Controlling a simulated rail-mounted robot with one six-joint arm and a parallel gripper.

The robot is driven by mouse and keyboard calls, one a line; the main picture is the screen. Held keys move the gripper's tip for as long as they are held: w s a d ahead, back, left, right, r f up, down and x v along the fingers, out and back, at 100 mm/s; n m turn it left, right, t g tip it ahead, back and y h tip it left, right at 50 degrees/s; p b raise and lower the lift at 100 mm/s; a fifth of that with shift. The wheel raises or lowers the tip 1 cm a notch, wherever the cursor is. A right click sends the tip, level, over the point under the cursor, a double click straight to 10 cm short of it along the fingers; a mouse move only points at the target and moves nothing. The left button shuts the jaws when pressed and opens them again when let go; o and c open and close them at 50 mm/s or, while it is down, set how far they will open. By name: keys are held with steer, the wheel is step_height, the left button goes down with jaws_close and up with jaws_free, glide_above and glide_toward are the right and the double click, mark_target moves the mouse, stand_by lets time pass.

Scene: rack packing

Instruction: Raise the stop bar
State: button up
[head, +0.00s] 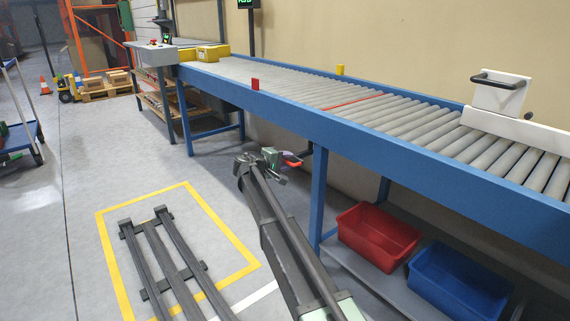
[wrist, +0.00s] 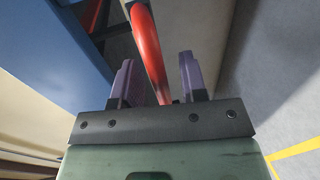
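The stop bar appears as a thin red strip (head: 355,102) lying low across the grey rollers, at roller level. A red lever handle (head: 292,161) sticks out below the blue conveyor side, near a leg. In the wrist view the red handle (wrist: 147,45) is a curved bar running between my two purple fingers. My gripper (head: 282,158) is at this handle, with its fingers apart. In the wrist view my gripper (wrist: 158,80) shows a gap between the handle and the right finger.
The blue-framed roller conveyor (head: 400,155) runs above and right of my arm. A red bin (head: 378,236) and a blue bin (head: 458,283) sit on the lower shelf. A white handled box (head: 500,95) stands at the right.

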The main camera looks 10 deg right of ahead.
jaws_close()
step_height(320, 180, up, 7)
steer(key=p, duration=0.7)
steer(key=shift+f, duration=0.4)
jaws_free()
steer(key=shift+r+b, duration=0.15)
steer(key=shift+b, duration=0.15)
steer(key=shift+a, duration=0.1)
steer(key=p+v, duration=0.2)
steer(key=v, duration=0.8)
steer(key=shift+s+a, duration=0.2)
steer(key=shift+a, duration=0.1)
